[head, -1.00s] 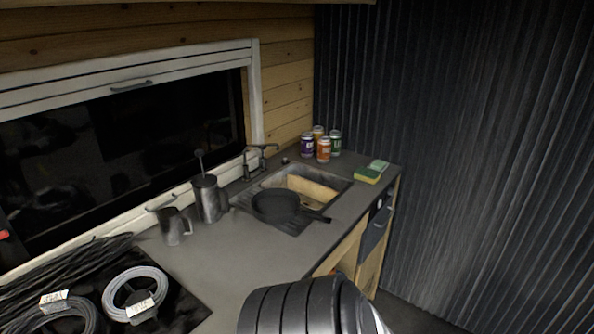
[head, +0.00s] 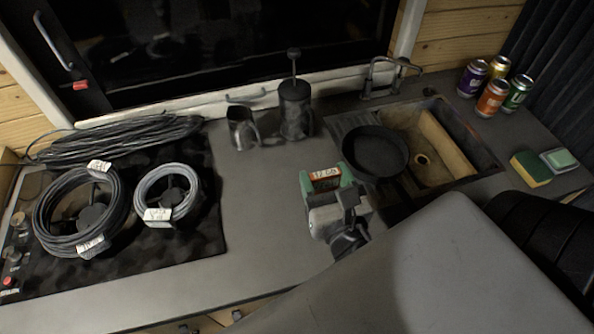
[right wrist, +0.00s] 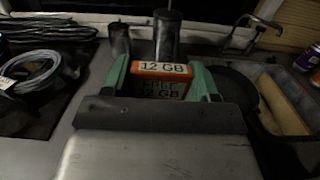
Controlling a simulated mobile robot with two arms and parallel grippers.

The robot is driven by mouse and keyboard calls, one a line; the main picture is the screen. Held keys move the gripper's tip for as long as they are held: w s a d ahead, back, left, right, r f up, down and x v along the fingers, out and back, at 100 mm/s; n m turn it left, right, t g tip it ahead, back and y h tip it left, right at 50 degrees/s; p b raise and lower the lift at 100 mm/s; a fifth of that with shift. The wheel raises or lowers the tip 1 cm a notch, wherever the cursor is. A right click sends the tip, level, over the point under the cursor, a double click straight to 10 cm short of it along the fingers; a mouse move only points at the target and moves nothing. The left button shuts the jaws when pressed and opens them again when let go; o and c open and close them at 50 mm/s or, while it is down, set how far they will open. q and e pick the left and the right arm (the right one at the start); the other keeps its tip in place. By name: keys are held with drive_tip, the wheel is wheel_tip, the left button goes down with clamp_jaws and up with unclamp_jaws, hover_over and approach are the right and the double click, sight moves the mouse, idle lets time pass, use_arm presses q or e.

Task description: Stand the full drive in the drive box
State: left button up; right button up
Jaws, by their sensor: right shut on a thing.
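My right gripper (head: 328,184) is shut on a drive (head: 325,174) with an orange end, its green fingertips on either side. It is above the counter, left of the pan. The right wrist view also shows the drive (right wrist: 161,69) between the green fingers. Its top label reads "12 GB", and its darker face reads "FREE" with "12 GB" below. Most of the drive's lower part is hidden by the gripper. I see no drive box in either view. My left gripper is not in view.
A black pan (head: 375,152) rests at the sink (head: 466,150). A metal jug (head: 242,130) and a tall pot (head: 296,112) stand by the window. Cable coils (head: 82,212) lie on the dark hob at left. Cans (head: 492,98) and a sponge (head: 531,169) are at right. The counter's middle is bare.

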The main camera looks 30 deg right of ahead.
drive_tip(key=shift+w+a+f+b, duration=0.2)
drive_tip(key=shift+w+f+b, duration=0.25)
drive_tip(key=shift+w+f, duration=1.35)
drive_tip(key=shift+w+a+f+b, duration=0.25)
drive_tip(key=shift+w+f+b, duration=0.15)
drive_tip(key=shift+w+f, duration=1.4)
drive_tip(key=shift+w+a+f+b, duration=0.2)
drive_tip(key=shift+w+f+b, duration=0.25)
drive_tip(key=shift+w+f, duration=1.3)
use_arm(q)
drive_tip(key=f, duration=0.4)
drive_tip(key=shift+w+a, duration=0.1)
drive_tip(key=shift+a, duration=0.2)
use_arm(e)
drive_tip(key=shift+w+r, duration=0.1)
drive_tip(key=shift+r, duration=0.05)
drive_tip(key=shift+f, duration=0.2)
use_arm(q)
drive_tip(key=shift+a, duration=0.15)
use_arm(e)
drive_tip(key=o, duration=1)
drive_tip(key=shift+c, duration=0.2)
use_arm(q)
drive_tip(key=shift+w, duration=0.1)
